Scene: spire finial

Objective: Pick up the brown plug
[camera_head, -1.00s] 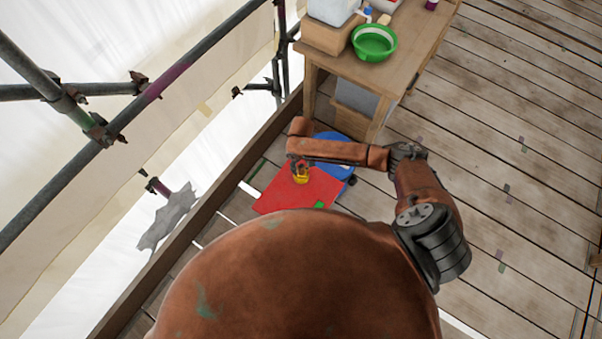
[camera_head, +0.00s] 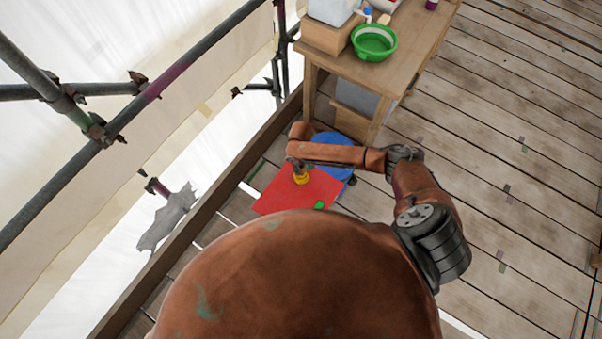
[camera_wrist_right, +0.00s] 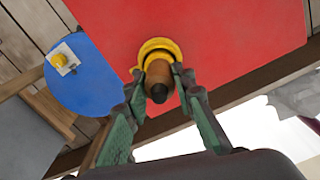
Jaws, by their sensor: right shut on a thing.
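The brown plug (camera_wrist_right: 158,76) has a dark tip and shows in the middle of the right wrist view. My right gripper (camera_wrist_right: 156,86) is shut on it, with a green finger on each side. A yellow ring-shaped holder (camera_wrist_right: 160,47) shows right behind the plug; I cannot tell whether the plug is still in it or just above it. In the head view my right gripper (camera_head: 299,165) is over the yellow holder (camera_head: 301,178) on the red sheet (camera_head: 278,192), and the plug is hidden there. My left gripper is not in view.
A blue disc (camera_head: 334,165) lies beside the red sheet, with a small pale block and yellow knob (camera_wrist_right: 63,60) on it. A wooden table (camera_head: 412,48) with a green bowl (camera_head: 374,42) stands behind. Scaffold poles (camera_head: 108,132) are at the left. Open planks lie right.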

